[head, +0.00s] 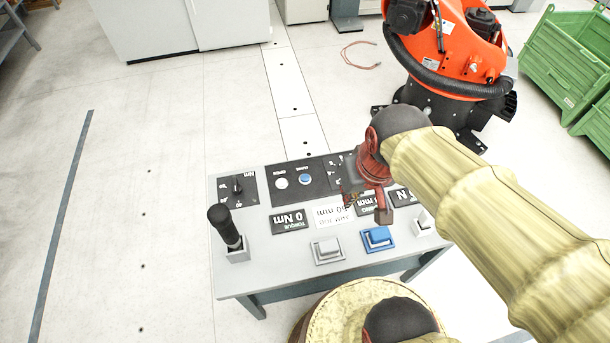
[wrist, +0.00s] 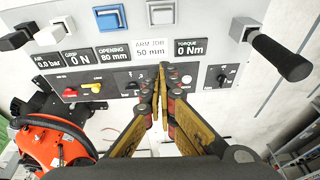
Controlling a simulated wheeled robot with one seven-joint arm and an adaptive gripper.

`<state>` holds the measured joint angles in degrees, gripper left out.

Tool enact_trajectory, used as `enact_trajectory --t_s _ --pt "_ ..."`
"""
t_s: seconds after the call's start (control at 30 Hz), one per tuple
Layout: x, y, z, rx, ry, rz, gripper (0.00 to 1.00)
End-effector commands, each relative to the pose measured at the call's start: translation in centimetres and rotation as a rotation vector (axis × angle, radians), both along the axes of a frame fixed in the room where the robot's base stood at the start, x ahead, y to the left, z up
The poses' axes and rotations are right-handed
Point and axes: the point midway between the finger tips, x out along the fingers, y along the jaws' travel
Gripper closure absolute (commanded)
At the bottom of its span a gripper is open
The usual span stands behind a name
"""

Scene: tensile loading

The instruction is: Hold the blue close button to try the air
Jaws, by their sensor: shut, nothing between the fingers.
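A large blue button (head: 378,238) sits on a square base at the front of the grey control desk (head: 262,262); it also shows at the top of the wrist view (wrist: 110,17). A small round blue button (head: 306,179) is on a black panel farther back. I cannot read a close label on either. My gripper (head: 351,202) is over the middle of the desk, behind and left of the large blue button and apart from it. In the wrist view my gripper (wrist: 161,70) has its fingers together and empty, pointing at the panel near the 50 mm plate.
A grey button (head: 327,249) stands left of the large blue one and a pale switch (head: 423,222) right of it. A black-handled lever (head: 225,228) rises at the desk's left. Plates read air 0,0 bar, grip 0 N, opening 80 mm. An orange robot (head: 450,50) stands behind.

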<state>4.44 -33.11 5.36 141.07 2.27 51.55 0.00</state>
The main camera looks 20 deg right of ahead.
Motion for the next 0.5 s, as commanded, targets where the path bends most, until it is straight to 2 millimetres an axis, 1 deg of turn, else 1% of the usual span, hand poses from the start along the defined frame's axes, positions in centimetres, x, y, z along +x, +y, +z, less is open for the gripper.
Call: enact_trajectory --t_s 0.03,0.1,0.17,0.27,0.37,0.5 --pt "0.4 0.3 -1.1 0.038 0.054 -0.032 1.0" --pt "1.1 1.1 -2.6 0.104 0.111 -0.085 1.0" --pt "1.8 1.9 -3.8 0.169 0.155 -0.15 1.0" --pt "3.4 3.5 -5.7 0.289 0.223 -0.294 1.0" --pt "5.3 5.0 -7.6 0.417 0.289 -0.478 1.0" --pt "8.7 6.7 -10.3 0.594 0.379 -0.794 1.0"
